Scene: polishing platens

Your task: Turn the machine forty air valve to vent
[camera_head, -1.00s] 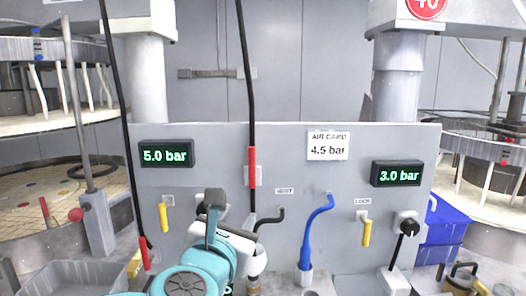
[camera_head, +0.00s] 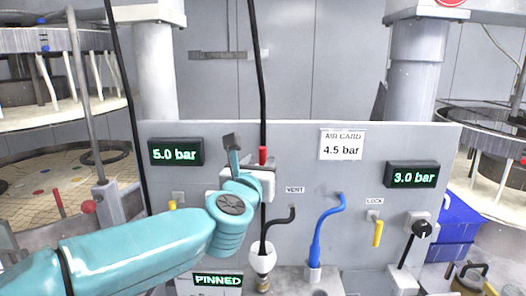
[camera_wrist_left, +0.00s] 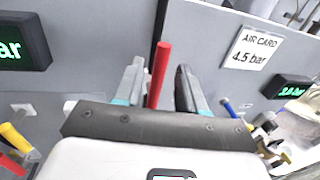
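A red-sleeved handle (camera_head: 263,154) stands upright on the grey panel (camera_head: 330,265), left of the VENT label (camera_head: 295,190); most of its sleeve is hidden behind my gripper. My left gripper (camera_head: 262,172) is in front of it. In the left wrist view the red handle (camera_wrist_left: 161,72) stands between the two fingers of my open left gripper (camera_wrist_left: 160,80), with a small gap on each side. Below, a black bent pipe (camera_head: 280,230) rises beside a white round fitting (camera_head: 262,258). My right gripper is not in view.
The panel carries 5.0 bar (camera_head: 175,152) and 3.0 bar (camera_head: 411,175) displays and an AIR CARD reading 4.5 bar (camera_head: 342,145). To the right are a blue hose (camera_head: 318,240), a yellow LOCK handle (camera_head: 377,234) and a black-knobbed lever (camera_head: 422,230). A PINNED display (camera_head: 217,280) is below.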

